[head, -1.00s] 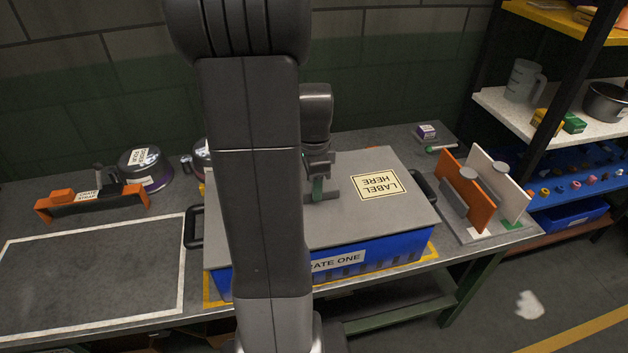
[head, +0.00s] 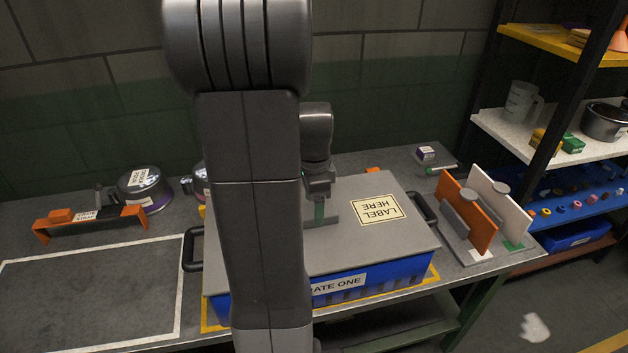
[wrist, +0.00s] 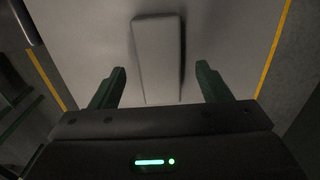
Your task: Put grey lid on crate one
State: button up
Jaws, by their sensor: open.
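The grey lid (head: 390,242) with a "LABEL HERE" sticker lies flat on top of the blue crate one (head: 385,276), covering its opening. It looks level, but my arm hides its left part. My gripper (head: 319,212) is above the lid at its raised grey handle (head: 332,211). In the wrist view the handle (wrist: 158,50) lies between the open green fingers of my gripper (wrist: 161,70), with a gap on both sides. Whether the fingertips touch the lid cannot be told.
Black side handles (head: 424,208) stick out from the crate. A rack with orange and white boards (head: 470,218) stands to the right. A white-outlined area (head: 90,300) on the left is clear.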

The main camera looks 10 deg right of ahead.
notch_tip(320, 180, up, 13)
jog(key=shift+f, duration=0.2)
dwell(0.3)
notch_tip(320, 180, down, 14)
jog(key=shift+s+r, duration=0.1)
jog(key=shift+r+p, duration=0.45)
jog(key=shift+p, duration=0.05)
jog(key=shift+r, duration=0.4)
jog(key=shift+f, duration=0.1)
